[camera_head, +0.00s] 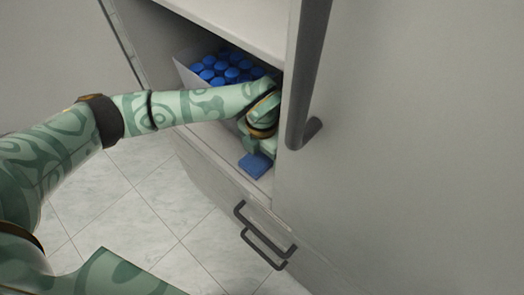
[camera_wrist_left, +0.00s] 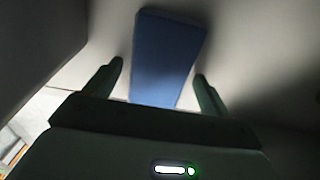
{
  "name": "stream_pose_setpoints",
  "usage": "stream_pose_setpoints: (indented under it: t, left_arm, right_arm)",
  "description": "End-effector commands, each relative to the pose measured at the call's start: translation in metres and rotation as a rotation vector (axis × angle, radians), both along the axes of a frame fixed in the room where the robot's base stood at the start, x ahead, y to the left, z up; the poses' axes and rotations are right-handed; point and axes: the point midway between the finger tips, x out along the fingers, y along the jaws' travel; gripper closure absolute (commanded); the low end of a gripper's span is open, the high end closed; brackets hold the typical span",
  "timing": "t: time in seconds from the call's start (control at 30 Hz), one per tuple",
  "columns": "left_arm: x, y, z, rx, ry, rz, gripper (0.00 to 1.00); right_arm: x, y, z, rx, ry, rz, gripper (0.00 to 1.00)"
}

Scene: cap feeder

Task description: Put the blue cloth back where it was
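The blue cloth (camera_head: 255,165) is a small flat blue piece on the cabinet shelf, close to its front edge. In the left wrist view the cloth (camera_wrist_left: 168,60) appears as a long blue rectangle ahead of my left gripper. My left gripper (camera_head: 257,147) is inside the cabinet opening, right by the cloth. In the wrist view its two fingers (camera_wrist_left: 158,71) are apart, one to each side of the cloth, with gaps showing. I cannot tell how far the cloth is from the fingertips. My right gripper is not in view.
A bin (camera_head: 187,73) of several blue caps (camera_head: 220,68) stands on the shelf behind my left forearm. A grey panel with a dark vertical handle (camera_head: 308,80) borders the opening at right. Drawer handles (camera_head: 262,238) stick out below. Tiled floor (camera_head: 140,205) is clear.

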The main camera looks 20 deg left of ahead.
Motion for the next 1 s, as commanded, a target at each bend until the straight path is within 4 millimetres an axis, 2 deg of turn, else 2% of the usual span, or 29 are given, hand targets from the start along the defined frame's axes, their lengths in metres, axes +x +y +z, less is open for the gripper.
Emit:
stream_pose_setpoints:
  t: [0.17, 0.27, 0.4, 0.6, 1.0]
  left_arm:
    - [0.000, 0.000, 0.003, -0.001, -0.002, 0.000, 0.17]
    - [0.001, 0.000, 0.020, 0.000, -0.008, 0.000, 0.17]
    - [0.001, 0.000, 0.050, 0.000, -0.011, 0.000, 0.17]
    - [0.001, 0.000, 0.076, 0.000, -0.005, 0.001, 0.17]
    - [0.000, 0.000, 0.077, 0.000, 0.000, 0.000, 0.17]
  right_arm:
    - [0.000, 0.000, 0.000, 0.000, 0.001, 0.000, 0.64]
    - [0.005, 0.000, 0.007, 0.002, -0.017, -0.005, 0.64]
    - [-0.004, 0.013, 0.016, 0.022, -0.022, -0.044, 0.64]
    - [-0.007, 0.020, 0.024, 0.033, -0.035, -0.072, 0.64]
    - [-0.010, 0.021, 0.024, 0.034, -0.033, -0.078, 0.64]
